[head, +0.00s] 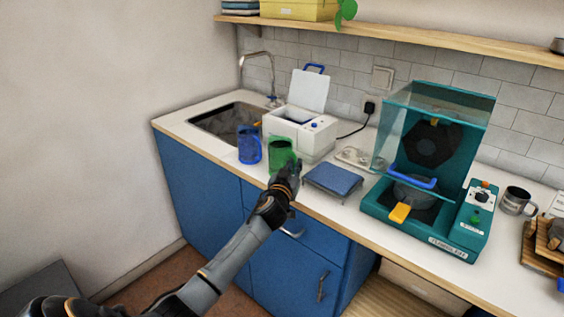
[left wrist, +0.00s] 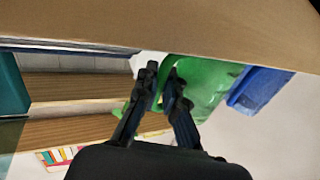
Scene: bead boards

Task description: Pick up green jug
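The green jug (head: 280,152) stands near the front edge of the counter, right of a see-through blue jug (head: 249,147). My left gripper (head: 293,171) is at the green jug's near right side. In the left wrist view the picture is upside down, and the green jug (left wrist: 207,88) is just right of my left gripper's fingertips (left wrist: 161,76). The fingers are close together with a narrow gap, and green, perhaps the handle, shows between and beside them. Whether they press on it I cannot tell. The blue jug (left wrist: 256,89) is beyond it. My right gripper is not in view.
A white machine (head: 299,133) with a raised lid stands behind the jugs, with the sink (head: 222,118) to its left. A blue flat-topped scale (head: 334,180) and a teal machine (head: 428,172) stand to the right. The counter's front edge is close to the gripper.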

